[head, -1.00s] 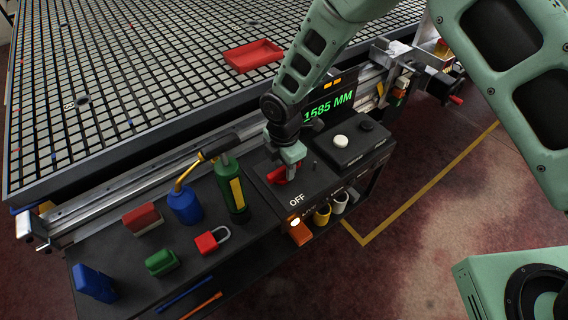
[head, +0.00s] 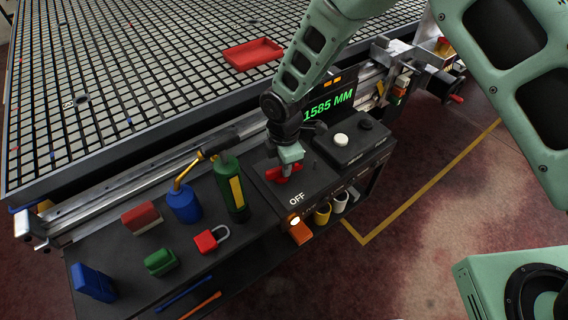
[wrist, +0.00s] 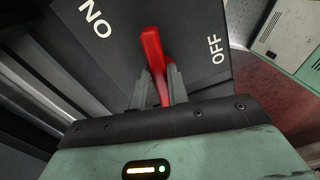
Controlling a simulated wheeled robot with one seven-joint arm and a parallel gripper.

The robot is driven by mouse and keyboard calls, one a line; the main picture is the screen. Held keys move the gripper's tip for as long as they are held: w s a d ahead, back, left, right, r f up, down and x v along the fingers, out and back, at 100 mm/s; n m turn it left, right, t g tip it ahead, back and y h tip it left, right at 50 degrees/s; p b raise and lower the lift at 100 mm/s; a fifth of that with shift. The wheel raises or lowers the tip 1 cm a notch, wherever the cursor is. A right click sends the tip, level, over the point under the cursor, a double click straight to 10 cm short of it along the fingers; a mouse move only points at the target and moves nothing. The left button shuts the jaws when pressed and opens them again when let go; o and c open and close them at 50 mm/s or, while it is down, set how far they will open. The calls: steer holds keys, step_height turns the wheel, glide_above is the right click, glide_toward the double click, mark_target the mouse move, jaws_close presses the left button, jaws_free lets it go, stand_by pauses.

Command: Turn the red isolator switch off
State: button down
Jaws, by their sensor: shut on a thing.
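The red isolator switch handle (head: 272,175) sits on top of the dark switch box beside the display, above the white "OFF" label (head: 296,200). In the wrist view the red handle (wrist: 151,45) points up the picture, between the "ON" label (wrist: 97,18) at upper left and the "OFF" label (wrist: 216,48) at right. My gripper (wrist: 158,78) is shut on the handle, one grey finger on each side of it. In the head view my gripper (head: 287,170) comes down on the handle from above and hides its middle.
A display (head: 328,104) reads 1585 MM behind the box. A black unit with a white button (head: 341,141) is close on the right. An amber lamp (head: 295,220) glows in front.

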steer(key=m, duration=0.4)
steer(key=shift+s+m+b, duration=0.15)
steer(key=shift+m+b, duration=0.15)
steer(key=shift+b, duration=0.05)
steer(key=m, duration=0.3)
steer(key=shift+s+m, duration=0.15)
steer(key=shift+m, duration=0.15)
steer(key=m, duration=0.4)
steer(key=shift+s+a+b, duration=0.1)
steer(key=shift+s+b, duration=0.1)
steer(key=shift+b, duration=0.1)
steer(key=shift+a+m, duration=0.1)
steer(key=shift+m, duration=1.4)
steer(key=c, duration=1.4)
jaws_free()
steer(key=shift+o, duration=0.2)
step_height(320, 180, up, 18)
steer(key=shift+f+b, duration=0.25)
steer(key=shift+b, duration=0.1)
